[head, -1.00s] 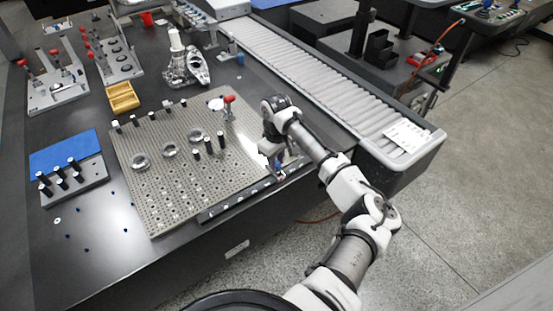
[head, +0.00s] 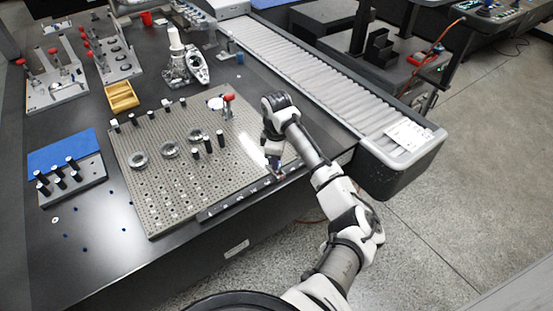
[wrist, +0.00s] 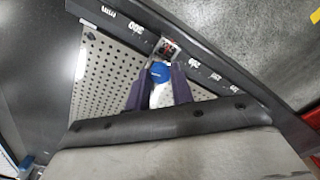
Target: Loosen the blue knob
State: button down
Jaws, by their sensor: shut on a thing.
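The blue knob (wrist: 158,72) shows in the wrist view at the edge of the perforated plate, beside a dark rail with white markings. My gripper (wrist: 159,80) has its two dark fingers on either side of the knob and is shut on it. In the head view my gripper (head: 276,168) points down at the right front edge of the perforated plate (head: 170,205). The knob is too small and too covered by the gripper to make out there.
Black posts and metal rings (head: 169,151) stand on the plate. A red-handled clamp (head: 228,107) stands at its far right corner. A roller conveyor (head: 310,85) runs along the right. A blue mat (head: 62,152) and a yellow tray (head: 122,97) lie further left.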

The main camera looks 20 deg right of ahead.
jog(key=shift+n+b, duration=0.3)
jog(key=shift+n, duration=1.3)
jog(key=c, duration=1.2)
grip_release()
